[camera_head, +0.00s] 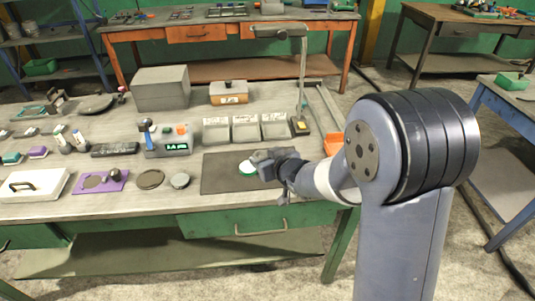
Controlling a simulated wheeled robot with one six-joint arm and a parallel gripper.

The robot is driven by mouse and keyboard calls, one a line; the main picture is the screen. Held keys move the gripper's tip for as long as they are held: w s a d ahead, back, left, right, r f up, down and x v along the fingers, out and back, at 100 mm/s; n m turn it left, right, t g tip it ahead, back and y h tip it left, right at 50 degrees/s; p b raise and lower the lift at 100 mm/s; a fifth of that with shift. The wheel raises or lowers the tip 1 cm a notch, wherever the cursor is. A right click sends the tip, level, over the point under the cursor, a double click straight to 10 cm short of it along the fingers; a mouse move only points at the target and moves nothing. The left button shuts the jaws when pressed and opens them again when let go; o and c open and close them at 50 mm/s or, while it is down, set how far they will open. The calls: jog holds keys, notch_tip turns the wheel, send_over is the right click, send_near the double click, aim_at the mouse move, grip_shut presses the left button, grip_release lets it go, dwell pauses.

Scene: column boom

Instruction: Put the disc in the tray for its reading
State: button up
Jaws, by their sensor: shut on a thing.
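Whether the disc touches the mat is hard to tell. Three pale trays stand in a row behind the mat: left (216,131), middle (246,129) and right (274,127). Their labels are too small to read. A grey instrument (167,140) with a lit green display stands left of the trays; its reading is not clear.
A lamp (300,90) stands right of the trays. A grey box (160,88) and an orange-fronted box (229,93) stand behind them. Round lids (150,179), a purple pad (100,181) and a white case (35,185) lie to the left. The mat's left part is clear.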

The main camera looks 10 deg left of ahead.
jog(key=shift+w+a+r, duration=0.15)
jog(key=shift+w+a, duration=0.05)
notch_tip(320, 180, down, 10)
jog(key=shift+w+r+b, duration=0.1)
jog(key=shift+r+b, duration=0.1)
jog(key=shift+b, duration=0.2)
jog(key=shift+f, duration=0.15)
jog(key=o, duration=1.4)
jog(key=shift+c, duration=0.2)
